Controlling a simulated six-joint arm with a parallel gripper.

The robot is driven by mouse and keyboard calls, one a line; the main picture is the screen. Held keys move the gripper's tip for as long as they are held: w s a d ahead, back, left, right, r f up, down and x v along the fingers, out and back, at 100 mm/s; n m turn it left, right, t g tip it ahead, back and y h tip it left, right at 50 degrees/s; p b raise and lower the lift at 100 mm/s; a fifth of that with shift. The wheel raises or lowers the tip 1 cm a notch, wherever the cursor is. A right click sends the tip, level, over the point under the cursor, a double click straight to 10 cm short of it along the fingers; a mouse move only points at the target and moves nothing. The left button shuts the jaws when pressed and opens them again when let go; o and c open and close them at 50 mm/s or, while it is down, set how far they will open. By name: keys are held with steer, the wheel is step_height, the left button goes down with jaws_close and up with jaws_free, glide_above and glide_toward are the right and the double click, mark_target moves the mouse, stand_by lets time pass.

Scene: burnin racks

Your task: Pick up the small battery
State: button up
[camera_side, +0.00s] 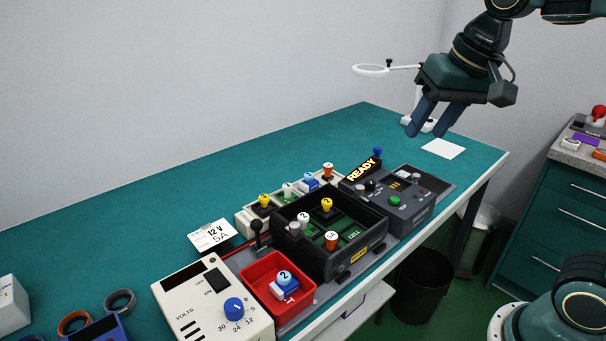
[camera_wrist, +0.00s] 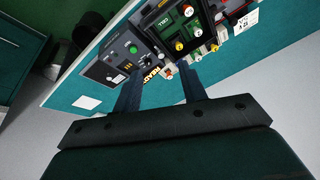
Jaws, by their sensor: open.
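No part is plainly marked as the small battery. Candidates are small knob-topped blocks: a blue and white block (camera_side: 285,287) numbered 2 in the red tray (camera_side: 252,272), and pieces with yellow (camera_side: 327,205) and orange (camera_side: 331,238) tops in the black box (camera_side: 372,246) with green CELL boards. My gripper (camera_side: 426,131) is open and empty, high above the far right of the bench, well apart from these pieces. In the wrist view its two fingers (camera_wrist: 162,70) are spread, with the black box (camera_wrist: 153,18) at the top.
A pale rack (camera_side: 244,221) with several knobbed pieces stands behind the box. A dark READY panel (camera_side: 403,208) is to its right, a white volts supply (camera_side: 190,290) front left. The back left bench is clear.

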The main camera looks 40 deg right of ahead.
steer(key=w+m+g, duration=0.1)
steer(key=w+m, duration=0.3)
steer(key=w, duration=0.6)
steer(key=m+g, duration=0.3)
steer(key=m, duration=0.6)
glide_above(309, 174)
step_height(309, 174, down, 13)
steer(key=shift+f, duration=4.25)
steer(key=shift+f, duration=2.6)
